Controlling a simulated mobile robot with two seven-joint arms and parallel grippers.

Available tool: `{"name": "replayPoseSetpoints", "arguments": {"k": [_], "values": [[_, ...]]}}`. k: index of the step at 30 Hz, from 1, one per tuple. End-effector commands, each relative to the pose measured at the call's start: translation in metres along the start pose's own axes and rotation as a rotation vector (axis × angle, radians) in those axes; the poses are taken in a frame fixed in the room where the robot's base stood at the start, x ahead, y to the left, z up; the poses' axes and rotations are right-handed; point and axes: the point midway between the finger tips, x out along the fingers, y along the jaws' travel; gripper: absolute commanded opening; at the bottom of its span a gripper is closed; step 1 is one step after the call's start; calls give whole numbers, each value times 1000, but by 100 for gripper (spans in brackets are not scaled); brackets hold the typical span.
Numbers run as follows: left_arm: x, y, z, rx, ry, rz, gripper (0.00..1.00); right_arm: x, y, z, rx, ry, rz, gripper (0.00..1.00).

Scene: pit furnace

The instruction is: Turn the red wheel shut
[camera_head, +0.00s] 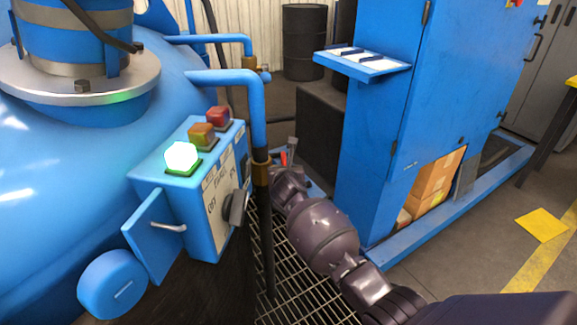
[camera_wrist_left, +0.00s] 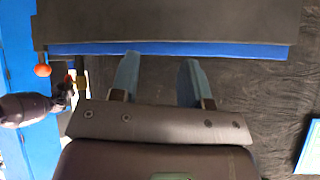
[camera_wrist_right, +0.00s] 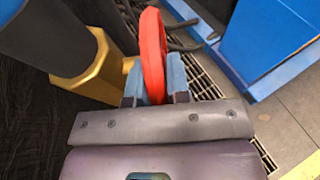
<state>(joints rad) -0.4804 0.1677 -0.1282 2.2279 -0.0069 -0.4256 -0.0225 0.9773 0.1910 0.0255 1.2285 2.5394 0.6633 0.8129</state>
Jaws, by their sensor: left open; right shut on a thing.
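The red wheel (camera_wrist_right: 153,55) shows nearly edge-on in the right wrist view, beside a brass valve body (camera_wrist_right: 100,75). My right gripper (camera_wrist_right: 156,82) is shut on the wheel's rim, with a blue finger on either side. In the head view my right gripper (camera_head: 287,165) is beside the pipe, largely hidden by its own wrist, and only a sliver of red shows there. My left gripper (camera_wrist_left: 159,68) is open and empty in the left wrist view, in front of a dark surface with a blue edge. It is not in the head view.
A blue control box (camera_head: 188,200) with a lit green lamp (camera_head: 181,158) stands left of the vertical blue pipe (camera_head: 257,115). A blue cabinet (camera_head: 400,120) with a small shelf (camera_head: 362,65) stands to the right. Floor grating (camera_head: 300,285) lies below my right arm.

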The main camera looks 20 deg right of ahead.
Motion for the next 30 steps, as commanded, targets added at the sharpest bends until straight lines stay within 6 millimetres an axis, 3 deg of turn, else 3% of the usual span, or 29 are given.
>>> {"name": "replayPoseSetpoints", "arguments": {"k": [1, 15, 30], "values": [[-4, -2, -8, -12, 10, -5, 43, -4, 1, 17, 5, 11, 1, 0], [-18, -6, -22, -39, 30, -13, 43, 0, 1, 11, 3, 223, 2, 0], [-19, -5, -22, -40, 29, -12, 43, 2, 0, 5, -1, 278, 0, 0]]}}
